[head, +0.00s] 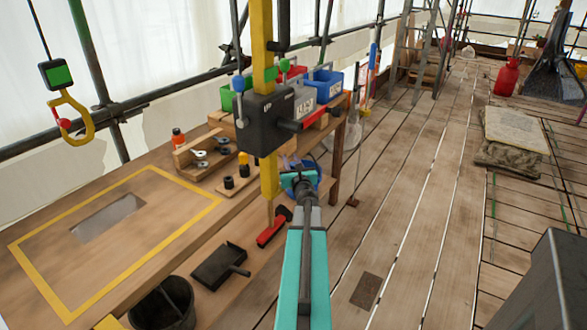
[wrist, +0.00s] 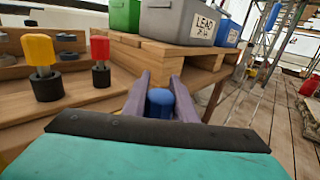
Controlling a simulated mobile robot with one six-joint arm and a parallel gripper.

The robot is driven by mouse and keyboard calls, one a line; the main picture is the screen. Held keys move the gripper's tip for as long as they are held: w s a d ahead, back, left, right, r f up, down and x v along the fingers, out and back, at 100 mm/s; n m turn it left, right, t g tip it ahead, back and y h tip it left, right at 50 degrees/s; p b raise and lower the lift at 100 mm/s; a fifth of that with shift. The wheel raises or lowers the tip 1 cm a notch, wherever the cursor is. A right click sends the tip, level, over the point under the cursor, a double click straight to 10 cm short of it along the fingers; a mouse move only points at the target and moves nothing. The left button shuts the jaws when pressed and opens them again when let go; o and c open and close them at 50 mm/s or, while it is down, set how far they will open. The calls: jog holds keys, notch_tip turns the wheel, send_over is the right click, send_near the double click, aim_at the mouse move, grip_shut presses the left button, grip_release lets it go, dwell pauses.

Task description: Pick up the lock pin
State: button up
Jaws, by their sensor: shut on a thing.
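In the wrist view my gripper (wrist: 160,92) is shut on a blue, round-topped piece (wrist: 158,103), which I take to be the lock pin. Its lower part is hidden behind the wrist. In the head view my gripper (head: 299,181) is beside the yellow post, right of the bench edge, and the held piece cannot be made out clearly. A yellow-topped pin (wrist: 40,55) and a red-topped pin (wrist: 100,50) stand upright in black sockets on the bench, left of my gripper. The yellow-topped pin also shows in the head view (head: 243,163).
A black box (head: 263,120) on the yellow post (head: 262,45) stands close to my gripper. A wooden crate stand with green, grey and blue bins (wrist: 205,22) is just ahead. A dustpan (head: 218,268) and a black bucket (head: 163,305) are at lower left.

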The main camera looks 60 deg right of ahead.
notch_tip(320, 180, up, 8)
jog(key=p, duration=0.2)
jog(key=v, duration=0.2)
jog(key=b+v, duration=0.1)
jog(key=v, duration=0.1)
jog(key=f+v, duration=0.1)
jog(key=v, duration=0.1)
jog(key=shift+s+a+b, duration=0.1)
jog(key=shift+a+b, duration=0.05)
jog(key=shift+b, duration=0.25)
jog(key=shift+p+v, duration=1)
jog(key=shift+p, duration=0.05)
jog(key=shift+r+p, duration=0.2)
jog(key=shift+p, duration=0.15)
